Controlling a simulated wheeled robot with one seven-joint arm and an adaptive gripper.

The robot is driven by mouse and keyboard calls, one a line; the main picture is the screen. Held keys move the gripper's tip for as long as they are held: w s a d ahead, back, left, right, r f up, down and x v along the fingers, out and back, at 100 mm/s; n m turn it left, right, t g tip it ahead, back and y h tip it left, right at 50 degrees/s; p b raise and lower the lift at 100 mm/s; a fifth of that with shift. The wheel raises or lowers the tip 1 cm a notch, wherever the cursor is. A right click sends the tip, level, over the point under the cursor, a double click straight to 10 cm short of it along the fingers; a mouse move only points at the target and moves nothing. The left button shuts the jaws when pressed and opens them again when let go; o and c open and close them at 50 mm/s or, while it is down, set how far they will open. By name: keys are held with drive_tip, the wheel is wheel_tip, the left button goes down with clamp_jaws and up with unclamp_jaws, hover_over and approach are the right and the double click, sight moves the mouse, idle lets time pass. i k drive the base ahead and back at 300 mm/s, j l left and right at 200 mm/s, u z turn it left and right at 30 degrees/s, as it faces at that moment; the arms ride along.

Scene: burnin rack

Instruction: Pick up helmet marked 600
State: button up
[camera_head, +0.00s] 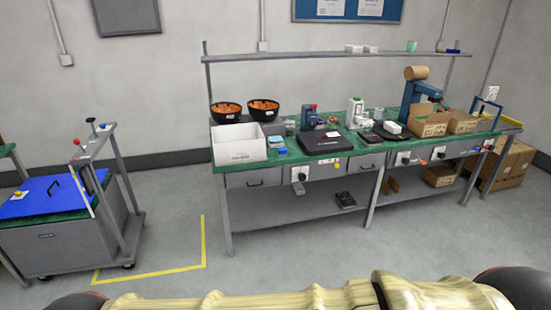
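Two round black bowl-like things, open side up with orange insides, sit side by side at the left end of the green bench: a left one (226,113) and a right one (263,110). They could be upturned helmets, but I cannot tell. Each has a small white mark on its front that is too small to read. I see no clear helmet and no readable 600. My gripper is not in view.
The green-topped bench (345,159) holds a white bin (239,153), a black case (324,143) and cardboard boxes (428,124). A shelf (310,55) runs above it. A grey cart (60,247) stands at left. The floor before the bench is clear.

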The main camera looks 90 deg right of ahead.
sight(263, 112)
drive_tip(key=z, duration=2.65)
drive_tip(key=i+l+u, duration=0.1)
drive_tip(key=i+l, duration=0.35)
drive_tip(key=l, duration=0.15)
drive_tip(key=i+l+u, duration=0.25)
drive_tip(key=i+l, duration=0.2)
drive_tip(key=l, duration=0.2)
drive_tip(key=i+l, duration=0.2)
drive_tip(key=i+l+u, duration=0.15)
drive_tip(key=l, duration=0.3)
drive_tip(key=i+l+u, duration=0.1)
drive_tip(key=l, duration=0.3)
drive_tip(key=i+l+u, duration=0.1)
drive_tip(key=i+l, duration=0.15)
drive_tip(key=l, duration=0.1)
